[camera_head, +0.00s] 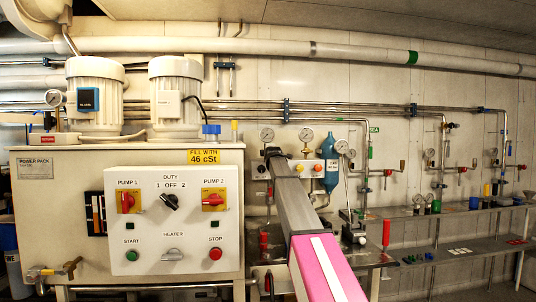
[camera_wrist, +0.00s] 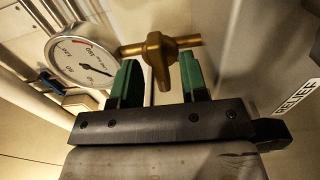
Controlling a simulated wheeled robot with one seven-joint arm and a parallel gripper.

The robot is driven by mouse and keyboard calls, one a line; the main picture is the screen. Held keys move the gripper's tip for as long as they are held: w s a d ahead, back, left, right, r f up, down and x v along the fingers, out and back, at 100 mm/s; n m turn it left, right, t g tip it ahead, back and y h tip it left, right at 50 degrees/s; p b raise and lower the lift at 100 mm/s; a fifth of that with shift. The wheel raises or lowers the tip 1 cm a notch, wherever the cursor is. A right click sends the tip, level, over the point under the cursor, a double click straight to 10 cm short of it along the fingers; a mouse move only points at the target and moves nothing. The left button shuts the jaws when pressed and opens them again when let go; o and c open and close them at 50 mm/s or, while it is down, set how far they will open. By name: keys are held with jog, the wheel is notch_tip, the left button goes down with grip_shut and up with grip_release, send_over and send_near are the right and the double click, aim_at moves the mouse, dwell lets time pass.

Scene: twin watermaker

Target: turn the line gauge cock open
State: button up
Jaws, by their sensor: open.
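In the wrist view a brass cock (camera_wrist: 158,52) has a crossbar running left to right and a rounded lever hanging down from its middle. My gripper (camera_wrist: 160,62) is open, with one green finger on each side of the lever and gaps between. I cannot tell how deep the fingers reach around it. A round white dial gauge (camera_wrist: 80,60) with a dark needle sits just left of the cock. In the head view my arm reaches up to the panel below the gauges, and its end hides the cock.
A "RELIEF" label (camera_wrist: 297,95) is at the right of the wrist view. In the head view, a blue bottle (camera_head: 329,163) stands right of my arm, with another gauge (camera_head: 306,135) close by. The white pump panel (camera_head: 140,245) is to the left.

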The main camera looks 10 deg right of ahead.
jog(key=shift+w, duration=0.15)
grip_shut()
jog(key=shift+m, duration=0.3)
jog(key=m, duration=1.3)
jog(key=shift+m, duration=2.1)
